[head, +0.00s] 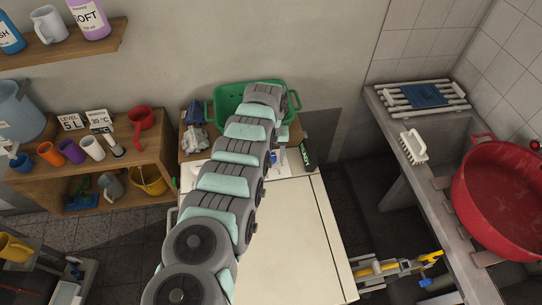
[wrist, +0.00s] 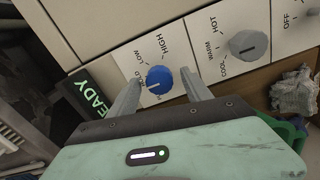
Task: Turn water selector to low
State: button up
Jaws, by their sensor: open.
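The water selector is a blue round knob (wrist: 159,80) on the machine's pale control panel, with LOW and HIGH printed beside it. Its light pointer mark faces the lower left in the wrist view; a further label there is partly covered by a finger. My gripper (wrist: 161,77) is open, with one finger on either side of the blue knob. I cannot tell whether the fingers touch it.
A grey knob (wrist: 249,44) marked COOL, WARM and HOT sits right of the blue one. A dark READY sign (wrist: 92,95) stands left of the panel. A green basket (head: 228,103) is behind the arm. A red tub (head: 500,200) is at the right.

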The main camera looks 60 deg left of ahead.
grip_shut()
dwell(0.7)
